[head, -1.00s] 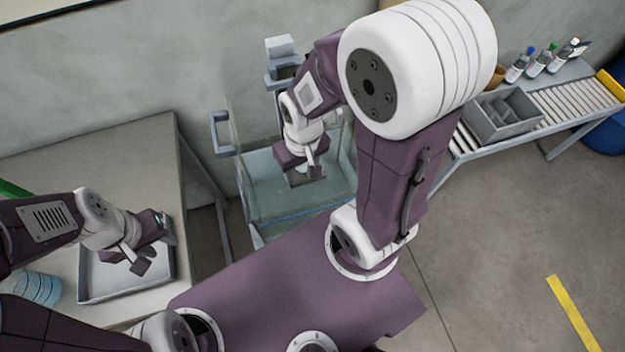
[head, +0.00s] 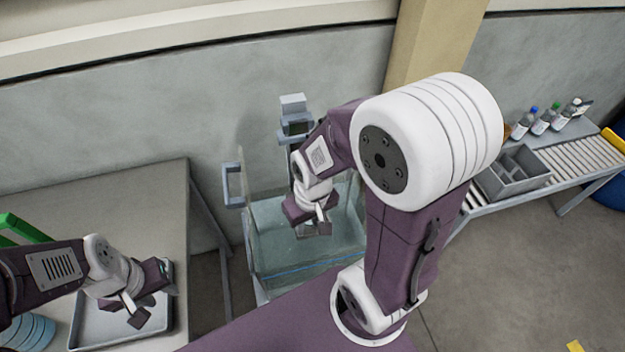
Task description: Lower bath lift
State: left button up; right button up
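The bath is a clear-walled tank of pale water (head: 278,245) in the middle of the head view. A grey upright with a block on top (head: 293,104), which looks like part of the lift, rises at its back. A grey bracket-shaped handle (head: 232,185) stands at its left corner. My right gripper (head: 316,229) points down over the bath. A small grey piece is at its fingertips; I cannot tell whether it is gripped. My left gripper (head: 127,312) hangs over a grey tray (head: 90,325) on the left table, fingers apart and seemingly empty.
The left table (head: 95,205) has a stack of blue discs (head: 28,332) and a green bar (head: 22,228). The wall is close behind the bath.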

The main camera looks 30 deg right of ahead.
jog(key=n, duration=0.2)
notch_tip(320, 180, up, 18)
jog(key=n+g+p, duration=0.1)
jog(key=n+p, duration=1.2)
jog(key=p, duration=0.1)
send_over(302, 135)
notch_tip(302, 135, down, 8)
jog(key=p, duration=0.3)
jog(key=shift+d+f, duration=0.1)
jog(key=shift+f, duration=0.4)
grip_shut()
